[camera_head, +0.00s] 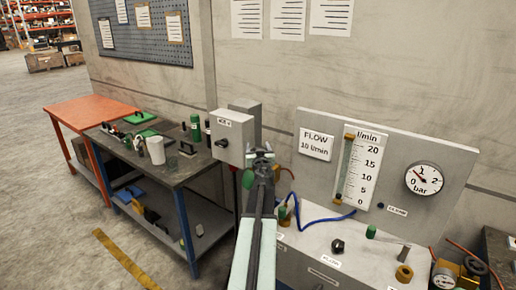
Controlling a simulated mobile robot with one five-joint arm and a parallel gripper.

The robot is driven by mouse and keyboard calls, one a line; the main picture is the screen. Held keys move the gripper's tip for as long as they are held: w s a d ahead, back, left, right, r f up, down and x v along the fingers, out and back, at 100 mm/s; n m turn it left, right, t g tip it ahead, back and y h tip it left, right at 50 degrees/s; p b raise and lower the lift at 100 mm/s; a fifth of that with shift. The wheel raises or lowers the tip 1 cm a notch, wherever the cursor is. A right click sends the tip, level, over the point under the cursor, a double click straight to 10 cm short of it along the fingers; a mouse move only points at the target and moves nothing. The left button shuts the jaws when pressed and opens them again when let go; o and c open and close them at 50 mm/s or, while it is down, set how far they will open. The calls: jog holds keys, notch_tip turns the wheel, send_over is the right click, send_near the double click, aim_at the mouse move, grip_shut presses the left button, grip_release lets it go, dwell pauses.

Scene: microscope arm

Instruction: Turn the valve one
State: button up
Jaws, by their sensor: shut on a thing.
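My gripper (262,152) is at the end of my arm, which reaches up from the bottom centre. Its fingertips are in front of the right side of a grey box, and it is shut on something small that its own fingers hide. I cannot tell whether this is a valve. A bench with a flow panel (455,160) stands to the right of my arm. It carries a black knob (338,246), a green-handled fitting (370,232) and a brass knob (404,273). Their labels are too small to read, so I cannot tell which is valve one.
A grey labelled box (231,137) stands behind my gripper. A flow scale (361,167) and a bar gauge (424,179) are on the panel. A blue hose (318,221) crosses the bench. A dark workbench (180,172) and an orange table (84,108) are left; floor in front is clear.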

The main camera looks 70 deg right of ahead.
jog(key=o, duration=1.4)
jog(key=shift+s, duration=0.1)
jog(key=v, duration=0.8)
jog(key=shift+d, duration=0.1)
